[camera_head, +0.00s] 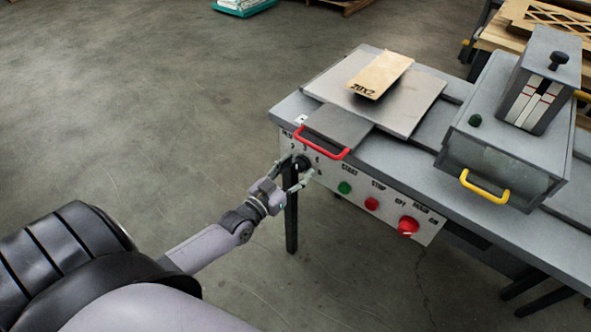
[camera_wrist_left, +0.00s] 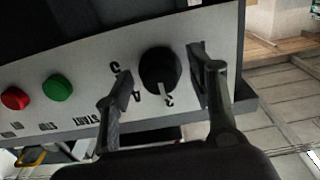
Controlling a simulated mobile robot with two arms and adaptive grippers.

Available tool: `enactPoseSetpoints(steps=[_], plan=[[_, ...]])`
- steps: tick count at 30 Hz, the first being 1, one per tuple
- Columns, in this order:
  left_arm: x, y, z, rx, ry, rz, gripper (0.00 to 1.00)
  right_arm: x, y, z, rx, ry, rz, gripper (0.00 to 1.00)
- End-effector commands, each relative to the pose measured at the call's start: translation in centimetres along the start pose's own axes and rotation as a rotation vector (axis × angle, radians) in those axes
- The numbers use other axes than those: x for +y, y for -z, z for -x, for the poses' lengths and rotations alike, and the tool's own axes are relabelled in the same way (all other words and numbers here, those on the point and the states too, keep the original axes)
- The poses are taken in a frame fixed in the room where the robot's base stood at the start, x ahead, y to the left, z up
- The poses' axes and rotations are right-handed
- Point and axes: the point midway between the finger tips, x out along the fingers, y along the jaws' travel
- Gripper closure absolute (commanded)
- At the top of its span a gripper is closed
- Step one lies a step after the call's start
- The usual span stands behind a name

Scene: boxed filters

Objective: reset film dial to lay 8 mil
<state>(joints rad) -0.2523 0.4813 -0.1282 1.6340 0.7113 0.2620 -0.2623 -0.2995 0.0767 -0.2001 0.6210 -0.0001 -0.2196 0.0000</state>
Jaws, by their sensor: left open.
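The film dial is a round black knob (camera_head: 302,163) at the left end of the machine's white front panel (camera_head: 330,178). In the left wrist view the dial (camera_wrist_left: 160,68) has a pale pointer mark near the numeral 3; other numerals, 4 and 5, stand along its edge, and the view is upside down. My left gripper (camera_head: 294,177) is open at the panel, its fingers on either side of the dial. In the left wrist view the left gripper's fingers (camera_wrist_left: 160,85) stand apart, with the dial between them; whether they touch it I cannot tell. My right gripper is not in view.
Right of the dial are a green START button (camera_head: 344,187), a red STOP button (camera_head: 371,203) and a larger red knob (camera_head: 408,226). A red handle (camera_head: 321,146) juts out just above the dial. A board marked 20X2 (camera_head: 380,75) lies on a metal plate.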

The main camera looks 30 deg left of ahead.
Motion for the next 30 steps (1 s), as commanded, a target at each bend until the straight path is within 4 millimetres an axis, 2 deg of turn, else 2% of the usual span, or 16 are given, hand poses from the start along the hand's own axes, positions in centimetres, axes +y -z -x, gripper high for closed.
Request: enactPoseSetpoints(steps=[7,27,30], plan=[[0.02,-0.01,-0.04,0.000,0.000,0.000,0.50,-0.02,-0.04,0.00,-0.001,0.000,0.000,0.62],[-0.01,0.06,-0.06,0.001,0.000,0.000,0.94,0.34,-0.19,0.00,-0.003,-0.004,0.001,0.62],[-0.01,0.09,-0.07,0.002,0.000,0.000,0.97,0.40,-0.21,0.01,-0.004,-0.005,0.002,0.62]])
